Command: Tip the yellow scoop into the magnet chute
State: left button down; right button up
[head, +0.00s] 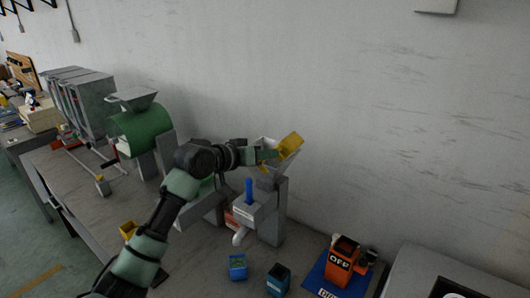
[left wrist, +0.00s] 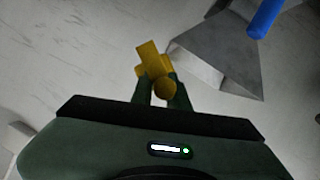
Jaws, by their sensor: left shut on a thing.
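My left gripper (head: 264,156) is shut on the yellow scoop (head: 290,146) and holds it up in the air, close to the wall. The scoop is tilted in the head view. In the left wrist view the scoop (left wrist: 150,62) sits between the fingers (left wrist: 160,90), beside a grey funnel-shaped hopper (left wrist: 215,55), which appears to be the magnet chute. In the head view the hopper (head: 266,142) is partly hidden behind my gripper and the scoop. I cannot tell what is in the scoop. My right gripper is not in view.
Below is a grey machine (head: 268,215) with a blue post (head: 249,188). Blue (head: 237,267) and dark (head: 278,280) containers and an orange bin (head: 342,262) marked OFF stand in front. A yellow container (head: 129,230) and a green machine (head: 140,127) are left.

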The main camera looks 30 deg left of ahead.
aim_at(282, 157)
pick_arm(q)
jog(key=shift+d+r+m+p, duration=0.1)
jog(key=shift+d+m+p, duration=0.2)
jog(key=shift+p, duration=0.1)
jog(key=shift+s+d+f+m+y+p, duration=0.1)
jog(key=shift+d+f+m+y+p, duration=0.15)
jog(key=shift+d+m+y, duration=0.2)
jog(key=shift+s+d+f+m+y+p, duration=0.1)
jog(key=shift+d+m+y+p, duration=0.15)
jog(key=shift+d+m+y, duration=0.15)
jog(key=shift+w, duration=0.1)
jog(key=shift+d+r+m, duration=0.15)
jog(key=shift+d+m, duration=0.2)
jog(key=shift+m, duration=0.1)
jog(key=d+m+y, duration=0.1)
jog(key=d+r+m+y, duration=0.1)
jog(key=m, duration=0.1)
jog(key=d+m+y, duration=0.1)
jog(key=shift+s+d+r+m+t+y, duration=0.25)
jog(key=shift+s+d+m+t, duration=0.05)
jog(key=shift+d+t, duration=0.1)
